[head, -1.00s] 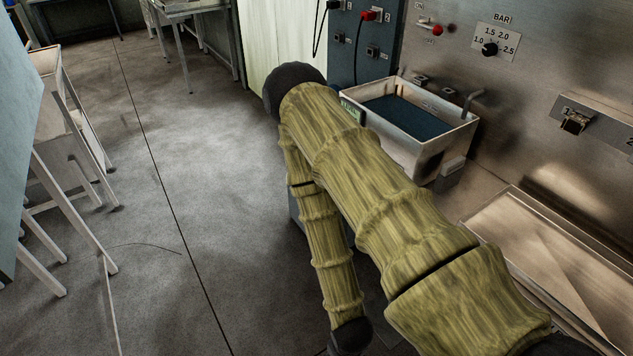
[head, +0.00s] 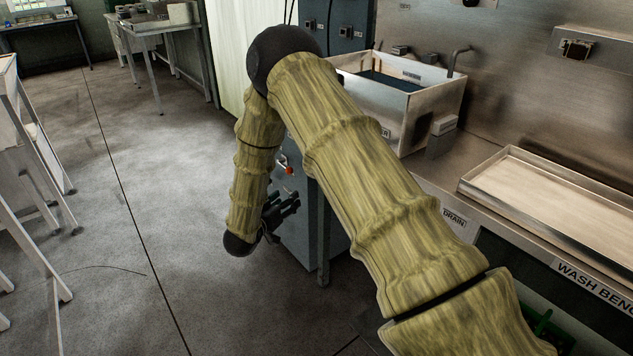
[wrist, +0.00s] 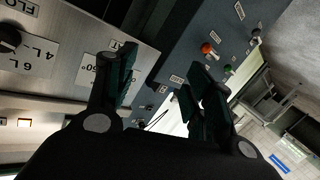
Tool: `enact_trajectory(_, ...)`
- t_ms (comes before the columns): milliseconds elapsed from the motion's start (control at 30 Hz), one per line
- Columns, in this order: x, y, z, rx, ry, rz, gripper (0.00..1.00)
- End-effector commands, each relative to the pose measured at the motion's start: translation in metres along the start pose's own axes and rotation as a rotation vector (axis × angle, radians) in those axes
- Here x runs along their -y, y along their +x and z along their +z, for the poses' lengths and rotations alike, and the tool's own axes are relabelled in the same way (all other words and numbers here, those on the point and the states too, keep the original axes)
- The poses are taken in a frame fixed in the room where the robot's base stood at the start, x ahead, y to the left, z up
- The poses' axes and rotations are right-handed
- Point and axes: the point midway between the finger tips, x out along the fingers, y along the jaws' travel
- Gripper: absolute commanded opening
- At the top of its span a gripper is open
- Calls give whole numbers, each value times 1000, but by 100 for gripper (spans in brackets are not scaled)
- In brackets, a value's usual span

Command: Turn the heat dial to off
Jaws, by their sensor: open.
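My gripper (head: 284,206) is low in front of a blue-grey cabinet (head: 295,230) in the head view, partly hidden by my wrist. In the wrist view my gripper (wrist: 160,70) has its two dark fingers apart with nothing between them. A steel panel (wrist: 75,40) fills the left of that view, upside down. A label with degree marks (wrist: 95,70) shows there, partly covered by the left finger. I cannot make out the heat dial itself; the finger may hide it. A black dial (wrist: 8,38) with litre marks sits at the left edge.
A red knob (head: 289,170) is on the cabinet close above my gripper. In the wrist view a red button (wrist: 207,48) and a green one (wrist: 228,69) show. A steel sink (head: 400,110) and shallow tray (head: 550,200) stand right.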

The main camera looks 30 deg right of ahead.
Motion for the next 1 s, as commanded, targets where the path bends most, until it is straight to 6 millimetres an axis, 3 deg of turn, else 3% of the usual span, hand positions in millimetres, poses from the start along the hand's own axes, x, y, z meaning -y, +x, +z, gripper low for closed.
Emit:
enact_trajectory(133,0,21,-25,-47,64,193,52)
enact_trajectory(400,-13,27,-64,-47,118,436,52)
enact_trajectory(667,-22,33,-73,-37,125,490,52)
enact_trajectory(1000,-46,78,-72,-37,125,489,52)
